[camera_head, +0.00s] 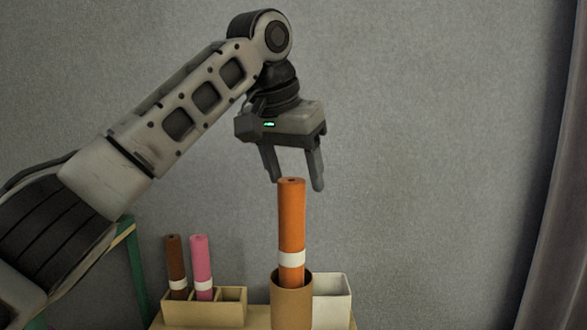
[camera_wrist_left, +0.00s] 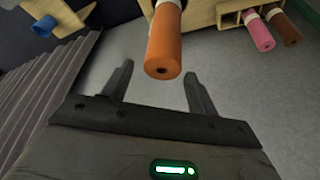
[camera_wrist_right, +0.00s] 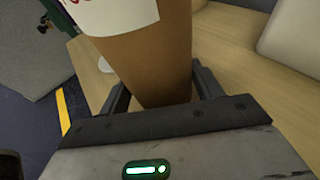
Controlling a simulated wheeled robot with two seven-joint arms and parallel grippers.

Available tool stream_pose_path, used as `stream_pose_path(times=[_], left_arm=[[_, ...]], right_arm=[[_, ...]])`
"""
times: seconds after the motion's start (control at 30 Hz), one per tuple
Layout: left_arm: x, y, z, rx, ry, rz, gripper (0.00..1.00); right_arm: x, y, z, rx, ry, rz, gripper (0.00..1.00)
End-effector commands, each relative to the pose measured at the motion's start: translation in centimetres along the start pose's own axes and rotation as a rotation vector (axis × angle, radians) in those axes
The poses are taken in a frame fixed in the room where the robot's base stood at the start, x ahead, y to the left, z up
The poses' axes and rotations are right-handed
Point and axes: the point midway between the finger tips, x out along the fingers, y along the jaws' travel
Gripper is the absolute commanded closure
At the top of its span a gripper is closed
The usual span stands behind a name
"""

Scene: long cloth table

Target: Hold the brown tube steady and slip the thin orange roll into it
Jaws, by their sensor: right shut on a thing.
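The thin orange roll (camera_head: 291,220) stands upright with its lower end inside the brown tube (camera_head: 291,301) in the head view; a white band circles it just above the tube's rim. My left gripper (camera_head: 295,186) is open above the roll's top, its fingers apart and not closed on it. The left wrist view shows the orange roll (camera_wrist_left: 163,45) beyond the gap between the open fingers (camera_wrist_left: 158,82). In the right wrist view, my right gripper (camera_wrist_right: 160,85) is shut on the brown tube (camera_wrist_right: 155,62), which has a white label. The tube's bottom is hidden there.
A wooden holder (camera_head: 205,312) with compartments stands left of the tube, holding a dark brown roll (camera_head: 176,265) and a pink roll (camera_head: 201,265). A white box (camera_head: 333,298) stands just right of the tube. A green frame (camera_head: 134,265) is at the left. The space above is clear.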

Motion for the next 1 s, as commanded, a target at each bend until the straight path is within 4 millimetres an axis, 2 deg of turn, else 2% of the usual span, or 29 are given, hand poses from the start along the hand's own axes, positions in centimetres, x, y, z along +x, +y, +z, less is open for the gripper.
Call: stream_pose_path(times=[0.37, 0.47, 0.8, 1.0], left_arm=[[-0.5, 0.0, 0.0, 0.0, 0.0, 0.0, 0.38], [-1.9, 0.0, -0.1, 0.0, 0.003, -0.001, 0.38], [-9.0, 0.0, -0.1, -0.002, 0.002, -0.003, 0.38], [-11.5, 0.0, 0.0, -0.001, 0.0, -0.002, 0.38]], right_arm=[[0.0, 0.0, 0.0, 0.0, -0.001, 0.0, 0.48], [0.0, 0.0, 0.0, 0.0, -0.001, 0.0, 0.48], [0.0, 0.0, 0.0, 0.0, -0.001, 0.0, 0.48], [0.0, 0.0, 0.0, 0.0, -0.001, 0.0, 0.48]])
